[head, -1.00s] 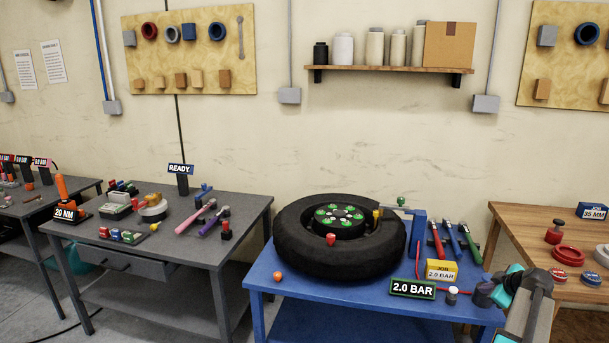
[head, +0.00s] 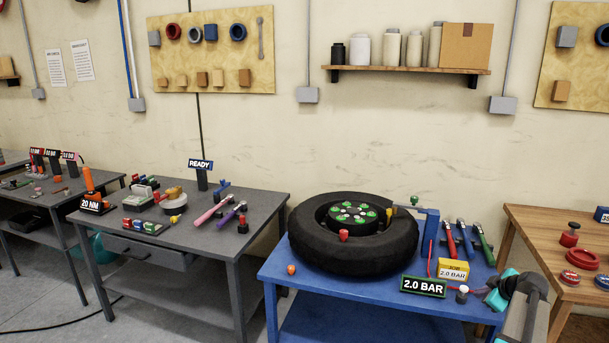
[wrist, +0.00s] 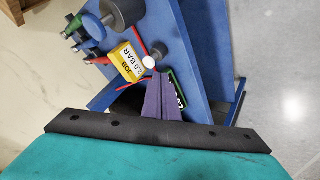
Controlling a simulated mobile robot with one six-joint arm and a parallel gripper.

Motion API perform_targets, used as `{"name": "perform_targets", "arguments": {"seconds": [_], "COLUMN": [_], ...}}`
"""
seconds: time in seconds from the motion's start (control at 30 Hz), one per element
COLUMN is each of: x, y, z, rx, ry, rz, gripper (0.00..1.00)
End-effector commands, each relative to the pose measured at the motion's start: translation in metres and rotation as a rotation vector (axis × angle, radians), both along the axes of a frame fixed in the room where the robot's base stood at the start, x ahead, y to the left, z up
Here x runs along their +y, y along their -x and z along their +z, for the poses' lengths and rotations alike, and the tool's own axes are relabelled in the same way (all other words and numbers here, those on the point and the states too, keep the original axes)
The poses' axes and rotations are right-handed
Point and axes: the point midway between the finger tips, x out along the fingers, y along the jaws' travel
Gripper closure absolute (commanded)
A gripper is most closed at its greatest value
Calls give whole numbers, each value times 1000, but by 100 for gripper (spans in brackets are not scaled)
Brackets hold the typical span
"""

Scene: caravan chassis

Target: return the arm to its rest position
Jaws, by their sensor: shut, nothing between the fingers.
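My arm shows at the lower right of the head view, with its teal and dark wrist by the front right corner of the blue table (head: 330,300). My gripper (wrist: 160,98) shows in the wrist view as purple fingers, shut together and empty. In the wrist view it points over the blue table (wrist: 190,55), with the fingertips overlapping the green-framed 2.0 BAR display in the picture. The gap between them cannot be judged. In the head view the fingers are small and partly hidden by the wrist.
A tire (head: 352,250) lies on the blue table. A yellow JOB box (head: 453,269), the 2.0 BAR display (head: 424,287) and a white-topped knob (head: 462,293) stand near my wrist. A wooden table (head: 540,225) is on the right. A grey table (head: 255,200) stands left, with floor between.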

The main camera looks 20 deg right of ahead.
Motion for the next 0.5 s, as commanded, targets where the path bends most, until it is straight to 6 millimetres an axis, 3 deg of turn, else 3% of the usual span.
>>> {"name": "perform_targets", "arguments": {"seconds": [0.17, 0.27, 0.5], "x": [38, 70, 164], "y": [-35, -59, -106], "z": [-25, -46, -105], "rx": [16, 31, 88], "ry": [-27, -49, -102], "rz": [63, 111, 239], "gripper": [100, 100, 100]}}
